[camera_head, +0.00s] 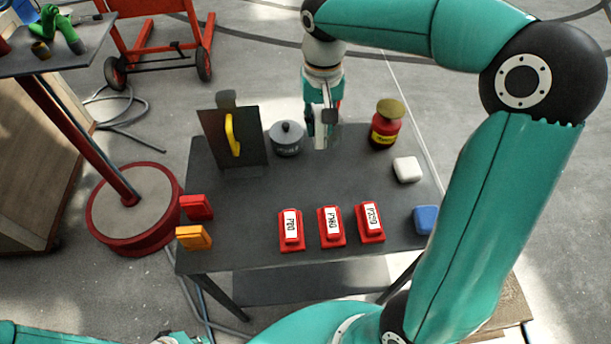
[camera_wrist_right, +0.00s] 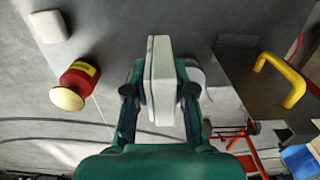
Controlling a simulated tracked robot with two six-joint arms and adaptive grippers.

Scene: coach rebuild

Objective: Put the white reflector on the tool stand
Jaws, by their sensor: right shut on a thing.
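My right gripper (camera_head: 325,125) is above the far part of the dark table, between the lidded pot and the red jar. It is shut on a white block-like reflector (camera_wrist_right: 161,80), which shows between the two fingers in the right wrist view. Another white block (camera_head: 407,169) lies on the table at the right; it also shows in the right wrist view (camera_wrist_right: 49,26). A stand with a dark top (camera_head: 88,58), a red post and a round base is at the left, probably the tool stand. A green tool (camera_head: 60,28) is on it. My left gripper is not visible.
On the table (camera_head: 245,205) are an upright dark panel with a yellow handle (camera_head: 233,135), a grey pot (camera_head: 287,140), a red jar (camera_head: 386,128), three labelled red units (camera_head: 331,228), and red, orange and blue blocks (camera_head: 425,220). A red trolley (camera_head: 150,45) stands behind.

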